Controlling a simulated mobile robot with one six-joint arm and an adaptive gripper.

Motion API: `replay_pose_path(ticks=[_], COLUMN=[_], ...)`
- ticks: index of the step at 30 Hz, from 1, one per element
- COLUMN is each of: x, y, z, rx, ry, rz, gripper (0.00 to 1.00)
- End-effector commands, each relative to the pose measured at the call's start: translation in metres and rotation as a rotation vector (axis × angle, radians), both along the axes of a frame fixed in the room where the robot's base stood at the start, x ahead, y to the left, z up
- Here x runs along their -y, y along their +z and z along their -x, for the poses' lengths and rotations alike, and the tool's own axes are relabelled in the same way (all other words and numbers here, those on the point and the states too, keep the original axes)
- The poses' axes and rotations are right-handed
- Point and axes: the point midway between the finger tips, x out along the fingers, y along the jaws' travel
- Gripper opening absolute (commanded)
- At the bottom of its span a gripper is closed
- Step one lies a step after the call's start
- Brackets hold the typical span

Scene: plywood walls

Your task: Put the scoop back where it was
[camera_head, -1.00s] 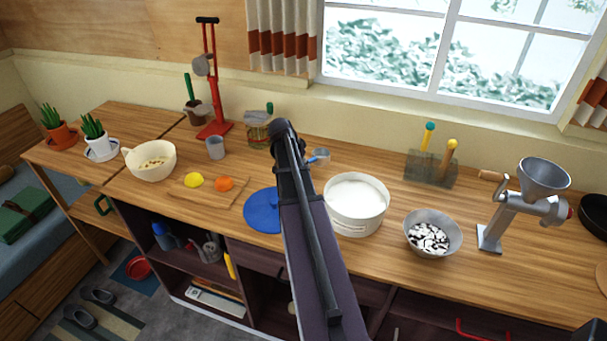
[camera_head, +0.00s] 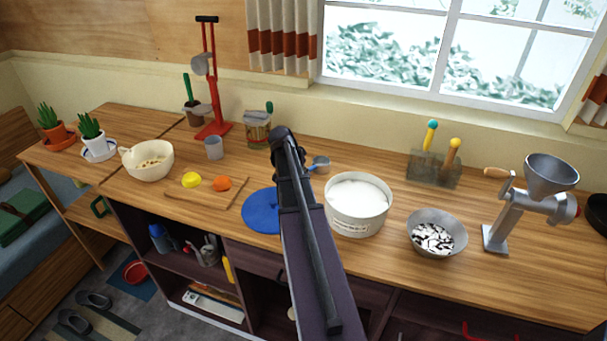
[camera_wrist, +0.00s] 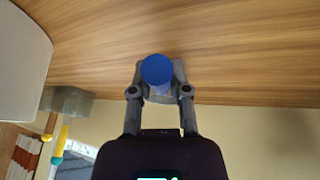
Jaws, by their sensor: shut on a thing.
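The scoop (camera_head: 321,163), with a small grey metal cup and a blue handle, shows just right of my arm in the head view, behind the white tub (camera_head: 352,221). In the wrist view, the round blue handle end (camera_wrist: 157,70) is between my gripper's fingers (camera_wrist: 160,88). My gripper is shut on the scoop. My arm hides the gripper in the head view. I cannot tell whether the scoop touches the counter. The tub is open and full of white powder; its side shows at upper left in the wrist view (camera_wrist: 22,60).
A blue disc (camera_head: 261,211) lies left of my arm. A glass jar (camera_head: 257,130) stands behind it. A block with teal and yellow handles (camera_head: 433,169), a metal bowl (camera_head: 437,229) and a grinder (camera_head: 519,205) stand to the right. The counter between the scoop and the block is clear.

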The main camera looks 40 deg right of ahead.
Motion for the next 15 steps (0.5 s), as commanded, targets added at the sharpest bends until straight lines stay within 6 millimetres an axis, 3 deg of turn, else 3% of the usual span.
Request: replay_pose_path(ticks=[6,7,9,10,15], x=[0.0002,0.0001,0.0001,0.0001,0.0001], y=[-0.0042,-0.0028,-0.0026,-0.0026,-0.0026], z=[0.0000,0.0000,0.0001,0.0001,0.0001], rx=[0.000,0.000,0.000,0.000,0.000], ry=[0.000,0.000,0.000,0.000,0.000], rz=[0.000,0.000,0.000,0.000,0.000], gripper=[0.00,0.32,0.53,0.57,0.57])
